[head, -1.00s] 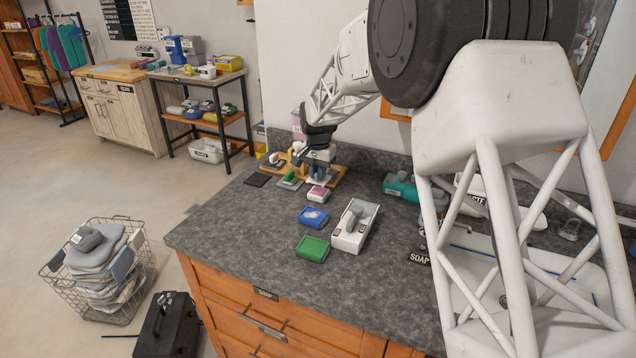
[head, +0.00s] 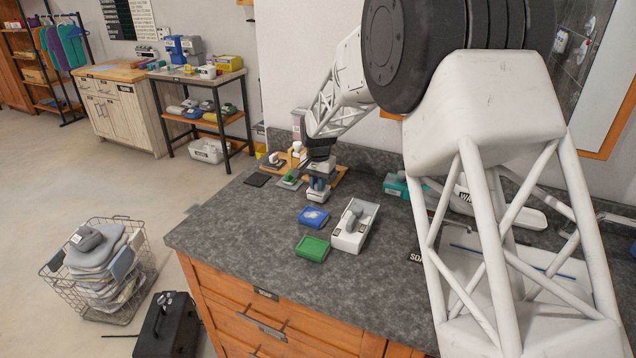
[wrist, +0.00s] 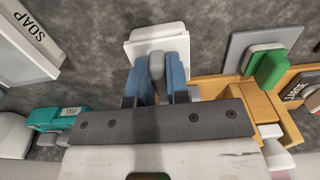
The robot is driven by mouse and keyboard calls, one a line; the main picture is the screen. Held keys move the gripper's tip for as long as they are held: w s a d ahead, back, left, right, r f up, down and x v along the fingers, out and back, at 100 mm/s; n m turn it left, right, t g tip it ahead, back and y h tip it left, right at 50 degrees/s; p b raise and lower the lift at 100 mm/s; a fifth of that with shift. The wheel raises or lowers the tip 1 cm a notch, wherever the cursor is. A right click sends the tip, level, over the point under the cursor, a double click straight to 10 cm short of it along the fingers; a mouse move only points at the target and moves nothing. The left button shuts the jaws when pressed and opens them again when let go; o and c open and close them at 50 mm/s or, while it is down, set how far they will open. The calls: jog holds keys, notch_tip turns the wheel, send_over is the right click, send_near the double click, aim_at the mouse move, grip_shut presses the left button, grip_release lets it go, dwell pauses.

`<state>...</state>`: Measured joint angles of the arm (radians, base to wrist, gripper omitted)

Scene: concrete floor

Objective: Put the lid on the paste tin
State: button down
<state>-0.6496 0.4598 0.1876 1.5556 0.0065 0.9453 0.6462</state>
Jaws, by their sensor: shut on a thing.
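My gripper (head: 318,184) points down over the counter. In the wrist view its blue fingers (wrist: 157,78) are shut on the grey knob (wrist: 156,64) of a white, roughly square lid (wrist: 178,44). A second pale edge (wrist: 157,30) shows just beyond the lid, probably the tin below. In the head view a small white shape (head: 316,197) sits directly under the fingers, where a small pinkish-topped tin stood. The tin is almost wholly hidden, and I cannot tell whether the lid touches it or is seated square.
A blue-topped box (head: 313,217), a green-topped box (head: 312,249) and a pale tray with a grey handle (head: 354,230) stand in front. A wooden rack (wrist: 258,102) and a green block on a grey plate (wrist: 268,66) are close beside my gripper. A teal PEGS box (wrist: 62,119) stands opposite.

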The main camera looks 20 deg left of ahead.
jog(key=shift+f, duration=0.1)
jog(key=c, duration=1.1)
grip_release()
notch_tip(320, 180, up, 13)
jog(key=shift+f, duration=0.15)
jog(key=shift+d, duration=0.15)
